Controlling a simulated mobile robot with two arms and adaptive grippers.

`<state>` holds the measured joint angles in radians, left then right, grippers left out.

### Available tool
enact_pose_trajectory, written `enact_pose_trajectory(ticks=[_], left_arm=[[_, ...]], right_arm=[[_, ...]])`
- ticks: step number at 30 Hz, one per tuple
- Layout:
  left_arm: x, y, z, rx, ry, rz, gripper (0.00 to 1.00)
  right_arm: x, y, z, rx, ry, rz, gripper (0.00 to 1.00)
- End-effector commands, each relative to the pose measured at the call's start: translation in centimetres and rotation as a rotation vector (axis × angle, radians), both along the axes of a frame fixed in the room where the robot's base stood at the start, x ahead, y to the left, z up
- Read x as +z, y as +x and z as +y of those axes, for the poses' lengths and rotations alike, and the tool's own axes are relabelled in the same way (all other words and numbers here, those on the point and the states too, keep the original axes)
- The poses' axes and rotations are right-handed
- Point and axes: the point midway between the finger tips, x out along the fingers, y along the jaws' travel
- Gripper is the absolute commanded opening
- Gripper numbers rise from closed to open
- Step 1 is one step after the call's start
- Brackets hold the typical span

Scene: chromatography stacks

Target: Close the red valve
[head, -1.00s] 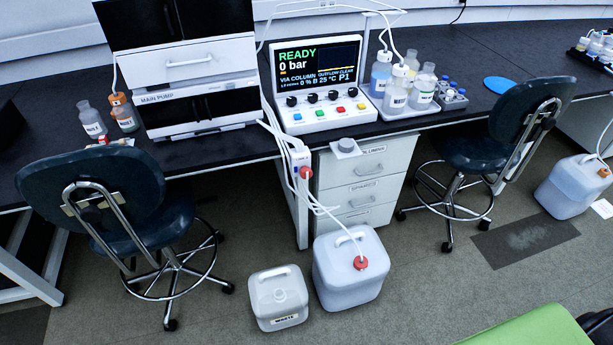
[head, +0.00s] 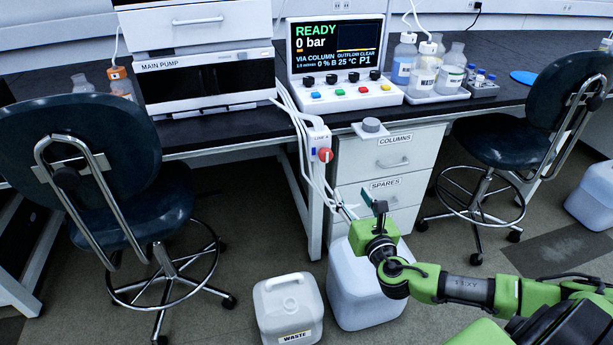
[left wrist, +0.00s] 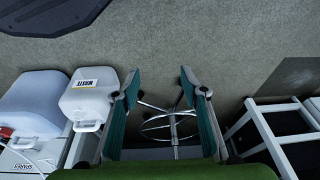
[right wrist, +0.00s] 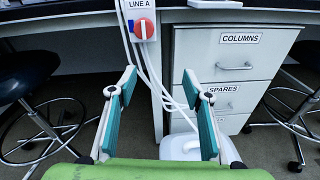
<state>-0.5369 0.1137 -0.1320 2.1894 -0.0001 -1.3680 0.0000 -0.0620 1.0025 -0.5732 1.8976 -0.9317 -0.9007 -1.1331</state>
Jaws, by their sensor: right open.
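The red valve (head: 325,155) is a round red knob on a white LINE A block at the front edge of the bench, with white tubes running past it. In the right wrist view the red valve (right wrist: 144,28) shows at the top, left of centre, with a pale bar across its face. My right gripper (head: 360,205) is in front of the drawers, below and to the right of the valve. In the right wrist view its fingers (right wrist: 165,90) are apart and empty, with the valve beyond them. My left gripper (left wrist: 159,75) shows only in its own wrist view, fingers apart and empty above the floor.
A white WASTE can (head: 288,308) and a larger white can (head: 355,285) stand on the floor below the valve. A drawer unit (head: 395,150) stands right of the valve. Chairs (head: 95,170) (head: 550,110) stand on both sides. A control box (head: 340,92) sits on the bench above.

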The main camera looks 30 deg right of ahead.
Motion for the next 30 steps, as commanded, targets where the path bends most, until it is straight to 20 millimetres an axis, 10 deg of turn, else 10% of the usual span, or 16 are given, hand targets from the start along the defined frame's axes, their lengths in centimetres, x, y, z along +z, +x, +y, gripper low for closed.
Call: enact_pose_trajectory(ticks=[10,20,30], left_arm=[[2.4,-0.3,0.1,0.002,-0.001,-0.017,0.4],[5.9,-1.3,0.3,0.004,-0.002,-0.036,0.4],[5.2,-1.4,0.3,0.004,-0.001,-0.035,0.4]], right_arm=[[3.0,1.4,1.2,0.046,-0.125,-0.059,0.45],[3.0,8.0,-0.4,0.044,-0.121,-0.059,0.45],[2.8,12.7,-1.5,0.046,-0.119,-0.054,0.45]])
